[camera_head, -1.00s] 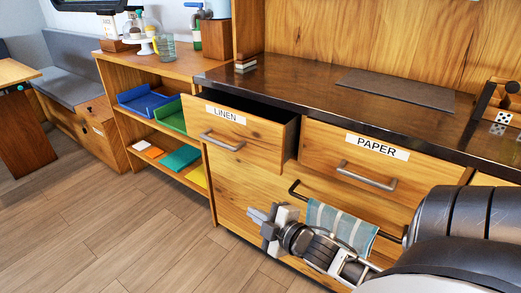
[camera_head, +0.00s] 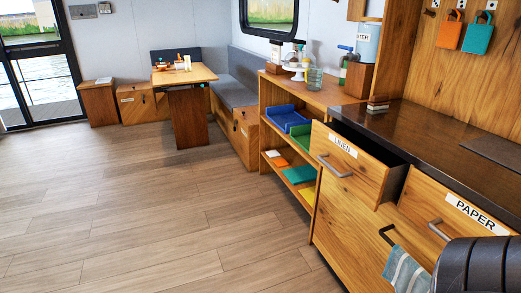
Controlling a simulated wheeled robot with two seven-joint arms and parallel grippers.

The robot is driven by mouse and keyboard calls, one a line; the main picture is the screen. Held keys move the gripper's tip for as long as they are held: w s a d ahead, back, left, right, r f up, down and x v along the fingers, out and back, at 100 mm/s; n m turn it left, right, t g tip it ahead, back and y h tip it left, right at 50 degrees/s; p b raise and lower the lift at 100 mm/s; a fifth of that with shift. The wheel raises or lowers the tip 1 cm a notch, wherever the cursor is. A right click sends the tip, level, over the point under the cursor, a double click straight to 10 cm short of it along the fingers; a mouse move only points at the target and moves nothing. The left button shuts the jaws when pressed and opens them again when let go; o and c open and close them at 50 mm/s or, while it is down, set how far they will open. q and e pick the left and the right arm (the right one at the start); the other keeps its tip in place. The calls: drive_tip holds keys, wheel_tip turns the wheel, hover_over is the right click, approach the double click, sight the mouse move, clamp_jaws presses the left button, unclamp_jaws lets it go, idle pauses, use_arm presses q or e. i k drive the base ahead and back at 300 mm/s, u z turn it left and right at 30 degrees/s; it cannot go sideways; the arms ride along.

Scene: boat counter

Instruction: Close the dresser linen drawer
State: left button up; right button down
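The linen drawer (camera_head: 346,165) is a wooden drawer with a white LINEN label and a grey bar handle (camera_head: 334,166). It stands pulled out from the dresser (camera_head: 345,218), with its dark inside showing behind the front panel. The paper drawer (camera_head: 450,211) beside it on the right looks closed. A dark part of my arm shows at the lower right corner, in front of the dresser. Neither gripper is in the head view, so I cannot see what they do.
A striped towel (camera_head: 405,271) hangs on a dark bar below the paper drawer. An open shelf (camera_head: 287,167) with blue and green trays stands left of the linen drawer. The wooden floor (camera_head: 160,220) left of the dresser is clear. A table (camera_head: 185,75) stands farther back.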

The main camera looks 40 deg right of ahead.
sight(345, 153)
drive_tip(key=u, duration=0.05)
drive_tip(key=i, duration=1.65)
drive_tip(key=z, duration=0.85)
drive_tip(key=i, duration=1.75)
drive_tip(key=z, duration=2.05)
drive_tip(key=i, duration=0.55)
drive_tip(key=z, duration=0.35)
